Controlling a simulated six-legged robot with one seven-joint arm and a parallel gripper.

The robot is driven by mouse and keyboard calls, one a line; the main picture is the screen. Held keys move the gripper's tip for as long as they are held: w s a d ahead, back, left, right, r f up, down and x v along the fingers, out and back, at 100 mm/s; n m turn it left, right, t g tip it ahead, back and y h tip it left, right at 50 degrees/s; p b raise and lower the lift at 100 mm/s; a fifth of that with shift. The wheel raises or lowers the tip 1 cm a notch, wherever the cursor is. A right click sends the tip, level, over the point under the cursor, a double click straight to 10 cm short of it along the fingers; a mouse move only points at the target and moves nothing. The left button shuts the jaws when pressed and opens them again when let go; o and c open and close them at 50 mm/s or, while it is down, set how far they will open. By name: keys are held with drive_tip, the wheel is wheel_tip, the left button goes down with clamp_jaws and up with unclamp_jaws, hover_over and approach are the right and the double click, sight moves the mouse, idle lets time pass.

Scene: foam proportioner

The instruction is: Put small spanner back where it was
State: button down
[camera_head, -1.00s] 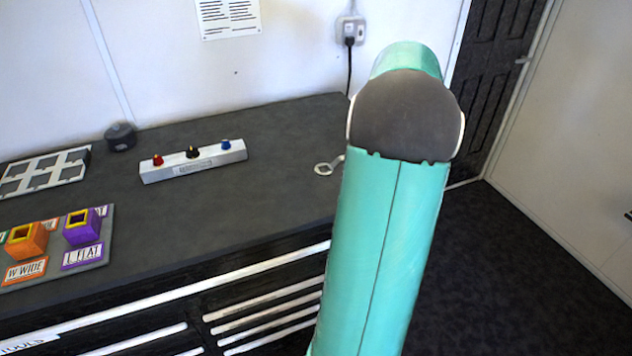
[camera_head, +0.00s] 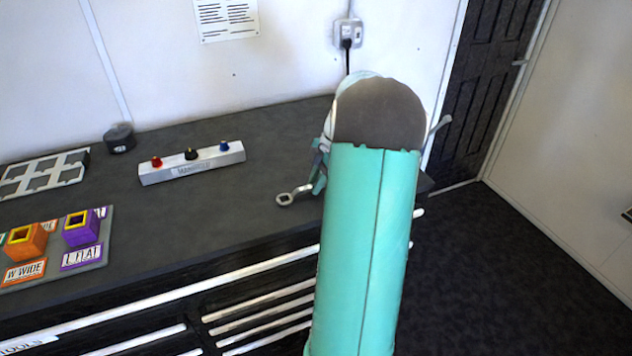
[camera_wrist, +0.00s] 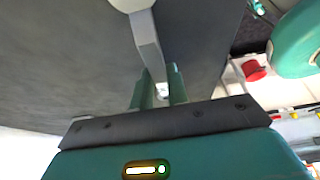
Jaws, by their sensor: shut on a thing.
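The small spanner (camera_head: 293,196) is a silver-grey tool with a ring end. In the head view its ring end sticks out to the left of my arm, over the dark bench top; I cannot tell whether it touches the surface. My gripper (camera_head: 320,172) is partly hidden behind my teal forearm and is shut on the spanner's handle. In the wrist view the handle (camera_wrist: 148,40) runs from the top edge down between the two green fingers of my gripper (camera_wrist: 160,88). The ring end is cut off at the top there.
The bench top (camera_head: 200,215) holds a white manifold block (camera_head: 192,164) with red, black and blue knobs. A dark round pot (camera_head: 120,138), a grey slotted tray (camera_head: 42,173) and a board with orange (camera_head: 25,242) and purple (camera_head: 80,229) blocks stand left. The bench middle is clear.

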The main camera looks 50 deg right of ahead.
drive_tip(key=c, duration=1.4)
unclamp_jaws()
drive_tip(key=shift+f, duration=0.1)
drive_tip(key=shift+o, duration=0.2)
drive_tip(key=v, duration=1.2)
drive_tip(key=w+a+r+m+h, duration=0.2)
drive_tip(key=w+a+r, duration=0.1)
drive_tip(key=a, duration=0.9)
drive_tip(key=w+a+r+m+h, duration=0.1)
drive_tip(key=w+a+r+m, duration=0.2)
drive_tip(key=a, duration=0.9)
drive_tip(key=s+a+f+m+t, duration=0.1)
drive_tip(key=s+a+m, duration=0.1)
drive_tip(key=a, duration=0.5)
drive_tip(key=s+a+f+m+t, duration=0.1)
drive_tip(key=s+a+m, duration=0.1)
drive_tip(key=s+a, duration=0.3)
drive_tip(key=s+a+m+t+h, duration=0.1)
drive_tip(key=s+a, duration=0.3)
drive_tip(key=a, duration=0.5)
drive_tip(key=shift+a+f+m, duration=0.25)
drive_tip(key=shift+f+m, duration=0.15)
drive_tip(key=shift+m, duration=0.5)
